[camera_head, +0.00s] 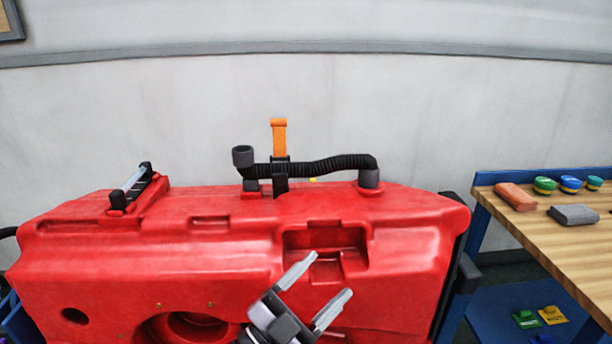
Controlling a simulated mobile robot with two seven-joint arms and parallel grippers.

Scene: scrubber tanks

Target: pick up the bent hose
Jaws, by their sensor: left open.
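The bent hose (322,168) is black and ribbed, with a grey cuff at each end. It lies across the top of the red scrubber tank (150,252). Its right end bends down onto the tank top, and its left cuff points up. A black clip with an upright orange strap (279,138) stands at the hose's left part. My left gripper (326,282) is open and empty, in front of the tank's front face, below and apart from the hose. My right gripper is not in view.
A black-ended handle or latch (131,189) stands on the tank's top left. A wooden-topped blue workbench (553,233) at the right holds an orange block (516,197), a grey block (573,215) and several coloured round caps. A pale wall is behind.

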